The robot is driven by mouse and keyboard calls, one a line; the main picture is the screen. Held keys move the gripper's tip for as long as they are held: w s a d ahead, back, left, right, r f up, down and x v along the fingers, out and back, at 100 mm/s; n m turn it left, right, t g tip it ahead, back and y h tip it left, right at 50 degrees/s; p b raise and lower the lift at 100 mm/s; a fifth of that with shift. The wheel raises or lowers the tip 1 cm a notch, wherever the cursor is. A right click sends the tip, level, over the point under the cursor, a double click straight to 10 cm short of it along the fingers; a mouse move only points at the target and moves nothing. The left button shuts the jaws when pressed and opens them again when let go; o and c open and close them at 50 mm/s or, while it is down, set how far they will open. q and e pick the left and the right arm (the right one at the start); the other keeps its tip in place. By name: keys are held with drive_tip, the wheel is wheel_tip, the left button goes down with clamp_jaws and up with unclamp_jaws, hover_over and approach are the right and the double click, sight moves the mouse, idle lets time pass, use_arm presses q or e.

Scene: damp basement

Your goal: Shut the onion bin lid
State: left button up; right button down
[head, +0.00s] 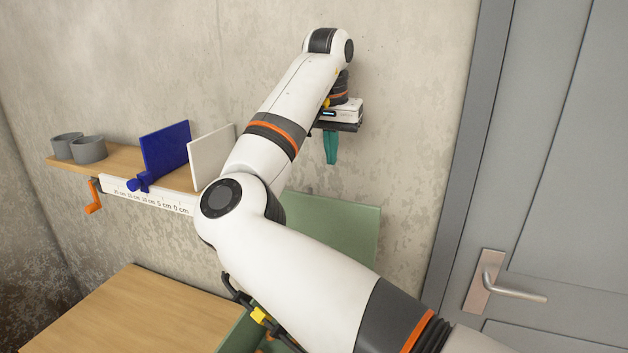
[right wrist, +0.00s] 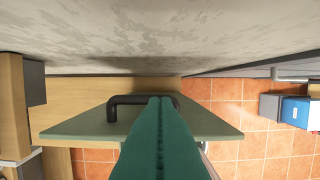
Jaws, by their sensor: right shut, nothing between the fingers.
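The onion bin's green lid (head: 345,228) stands raised against the wall side in the head view, partly hidden by my right arm. A green strip of the bin (head: 240,338) shows at the bottom edge, and the rest of the bin is hidden. In the right wrist view the lid (right wrist: 75,125) lies below the fingers, with a black handle (right wrist: 125,100) partly behind them. My right gripper (head: 331,160) has teal fingers pointing down, above the lid near the wall. It is shut and empty; its fingers (right wrist: 160,105) overlap the handle in the wrist view, contact unclear. My left gripper is not in view.
A wall shelf (head: 115,158) holds two grey cups, a blue panel (head: 166,148) and a white panel (head: 208,155). An orange crank (head: 93,196) hangs at its left end. A bare wooden tabletop (head: 150,310) is lower left. A grey door (head: 570,200) stands right.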

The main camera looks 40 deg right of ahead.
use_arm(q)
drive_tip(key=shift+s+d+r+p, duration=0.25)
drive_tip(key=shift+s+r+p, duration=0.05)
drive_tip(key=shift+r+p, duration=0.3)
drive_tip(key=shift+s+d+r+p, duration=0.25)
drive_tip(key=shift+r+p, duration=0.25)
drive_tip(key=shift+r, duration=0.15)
use_arm(e)
drive_tip(key=f, duration=0.3)
drive_tip(key=d+f, duration=0.1)
drive_tip(key=f, duration=0.2)
drive_tip(key=d+f, duration=0.1)
drive_tip(key=f, duration=0.2)
drive_tip(key=shift+s+f, duration=0.1)
drive_tip(key=shift+f, duration=0.2)
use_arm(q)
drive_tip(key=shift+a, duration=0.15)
